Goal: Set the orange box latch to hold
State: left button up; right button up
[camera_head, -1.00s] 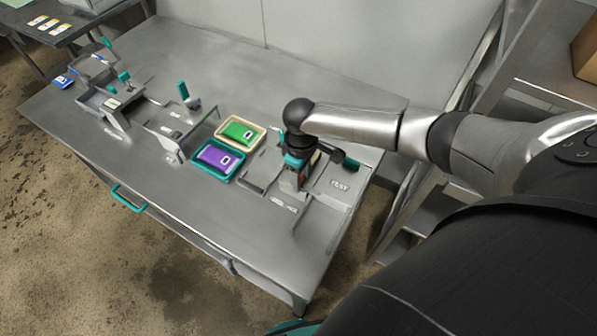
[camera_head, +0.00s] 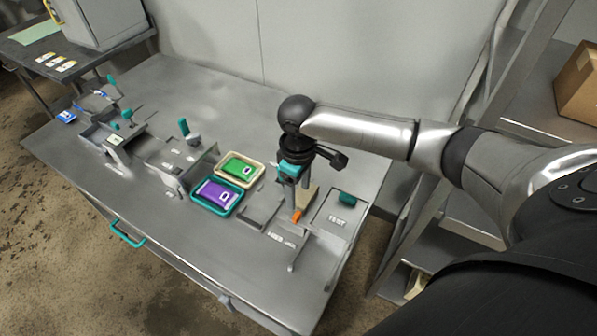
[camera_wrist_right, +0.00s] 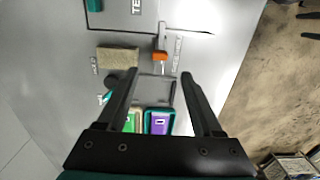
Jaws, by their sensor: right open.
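The latch's orange tip (camera_head: 296,216) shows just below my right gripper (camera_head: 291,198) on the bench in the head view. In the wrist view the orange tip (camera_wrist_right: 160,56) sits on a thin grey bar, centred a little beyond the fingertips. My right gripper (camera_wrist_right: 159,76) is open and empty, its two dark fingers apart on either side of the latch's line, with no visible contact. A tan block (camera_wrist_right: 117,58) lies beside the latch; a small label (camera_wrist_right: 94,66) beside it is hard to read. My left gripper is not in view.
A purple pouch in a teal tray (camera_head: 238,206) and a green pouch in a cream tray (camera_head: 262,161) lie left of the gripper. A TEST panel (camera_head: 323,232) with a teal knob (camera_head: 347,199) is on the right. The bench front is clear.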

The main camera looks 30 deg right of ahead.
notch_tip(320, 180, up, 5)
jog(key=shift+r, duration=0.15)
dwell(0.6)
